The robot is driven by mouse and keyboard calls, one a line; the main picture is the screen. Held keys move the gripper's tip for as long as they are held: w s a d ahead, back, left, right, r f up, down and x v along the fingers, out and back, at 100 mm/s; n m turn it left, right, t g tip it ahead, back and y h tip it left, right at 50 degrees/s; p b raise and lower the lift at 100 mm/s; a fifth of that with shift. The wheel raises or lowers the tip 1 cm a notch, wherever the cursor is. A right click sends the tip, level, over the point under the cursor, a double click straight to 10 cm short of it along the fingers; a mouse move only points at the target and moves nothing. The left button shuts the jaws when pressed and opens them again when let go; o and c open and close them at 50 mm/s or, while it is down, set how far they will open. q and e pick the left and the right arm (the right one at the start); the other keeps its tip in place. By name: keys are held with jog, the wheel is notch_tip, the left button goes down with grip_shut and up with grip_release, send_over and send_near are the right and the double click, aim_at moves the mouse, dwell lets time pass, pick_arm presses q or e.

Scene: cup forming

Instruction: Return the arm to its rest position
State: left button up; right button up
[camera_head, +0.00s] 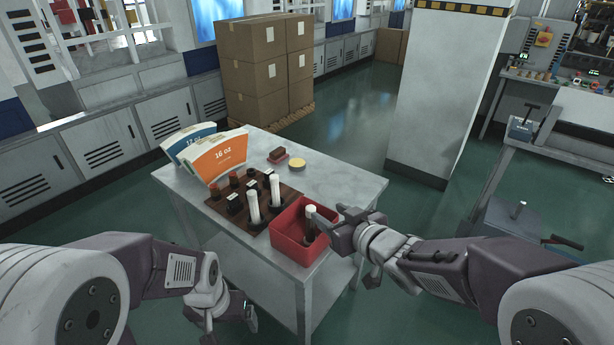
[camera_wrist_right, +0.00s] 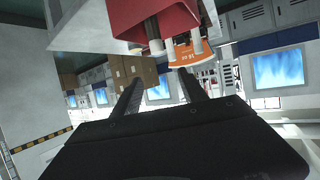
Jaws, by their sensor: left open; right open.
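The white table (camera_head: 345,182) holds a dark wooden rack (camera_head: 225,208) with several upright tools, two of them tall and white (camera_head: 253,207). A red bin (camera_head: 292,250) sits at the table's front right corner, with a white-topped tool (camera_head: 311,210) standing in it. My right gripper (camera_head: 334,220) is open beside and over the bin's right rim. In the right wrist view its fingers (camera_wrist_right: 160,92) are apart with nothing gripped, and the red bin (camera_wrist_right: 178,20) shows beyond. My left gripper (camera_head: 236,312) hangs low in front of the table, open and apart from everything.
An orange 16 oz cup blank (camera_head: 220,160) and a blue one (camera_head: 188,138) stand at the table's left. A brown block (camera_head: 277,155) and a yellow disc (camera_head: 297,164) lie at the back. A pillar (camera_head: 450,90) and a cart (camera_head: 520,215) are to the right.

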jog(key=s+d+f+m+g+h, duration=0.3)
jog(key=d+f+m+h, duration=0.25)
jog(key=d+f, duration=0.55)
jog(key=s+d+f+g, duration=0.1)
jog(key=s+f+g, duration=0.2)
jog(key=s, duration=0.3)
jog(key=s+d+f+g, duration=0.1)
jog(key=s+f+g, duration=0.1)
jog(key=s+g, duration=0.35)
jog(key=s+r+p, duration=0.3)
jog(key=r+p, duration=1)
jog(key=p, duration=0.1)
jog(key=shift+r+t+h, duration=0.25)
jog(key=shift+t+h, duration=0.1)
jog(key=shift+s, duration=0.1)
